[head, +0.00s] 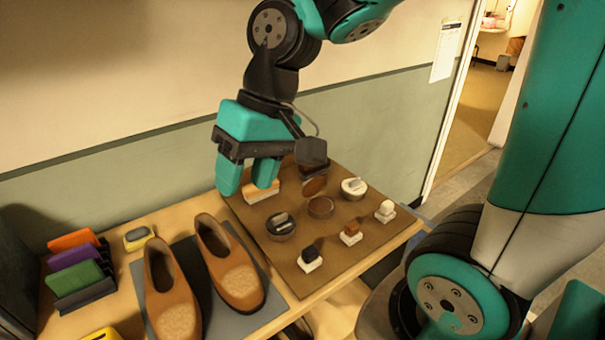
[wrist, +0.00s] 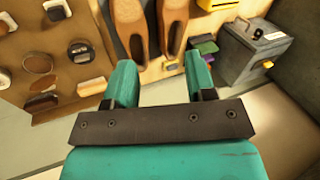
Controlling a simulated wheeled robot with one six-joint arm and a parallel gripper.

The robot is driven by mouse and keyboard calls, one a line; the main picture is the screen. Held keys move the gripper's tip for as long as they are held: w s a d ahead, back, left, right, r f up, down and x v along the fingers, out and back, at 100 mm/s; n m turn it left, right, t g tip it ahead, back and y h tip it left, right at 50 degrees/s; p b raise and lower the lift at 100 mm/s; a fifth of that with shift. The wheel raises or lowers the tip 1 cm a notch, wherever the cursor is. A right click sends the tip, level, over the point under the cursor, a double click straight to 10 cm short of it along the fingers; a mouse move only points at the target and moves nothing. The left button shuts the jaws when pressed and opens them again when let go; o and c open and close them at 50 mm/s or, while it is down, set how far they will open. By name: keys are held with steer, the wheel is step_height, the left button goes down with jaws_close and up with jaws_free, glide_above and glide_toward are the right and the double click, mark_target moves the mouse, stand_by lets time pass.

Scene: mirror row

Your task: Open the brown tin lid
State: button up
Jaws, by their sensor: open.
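A round brown-topped tin (head: 320,207) stands in the middle of the brown board, and it also shows in the wrist view (wrist: 39,64). A second brown round piece (head: 314,186) lies just behind it, partly near my gripper's dark housing, and also shows in the wrist view (wrist: 42,83). I cannot tell which of the two is the lid, or whether it sits on a tin. My gripper (head: 247,178) is open and empty, above the back left of the board and left of the brown tin. Its spread fingers (wrist: 161,66) hold nothing.
On the board (head: 335,263) stand a dark tin (head: 281,226), a pale tin (head: 353,188), a wooden brush (head: 262,191) and several small daubers. Brown shoes (head: 230,265) stand on a grey mat at left. A wall rises behind; the table ends at right.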

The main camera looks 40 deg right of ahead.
steer(key=w+d+f+m, duration=0.2)
steer(key=w+d+m, duration=0.6)
steer(key=w+d, duration=0.35)
steer(key=m+t, duration=0.2)
steer(key=m, duration=1)
glide_above(311, 184)
steer(key=s+d, duration=0.3)
steer(key=d, duration=0.6)
step_height(311, 184, down, 7)
steer(key=shift+n, duration=0.3)
steer(key=x, duration=0.5)
steer(key=p+x, duration=0.1)
steer(key=x, duration=0.5)
steer(key=w+p+x, duration=0.1)
steer(key=x, duration=0.5)
steer(key=shift+w+a, duration=0.1)
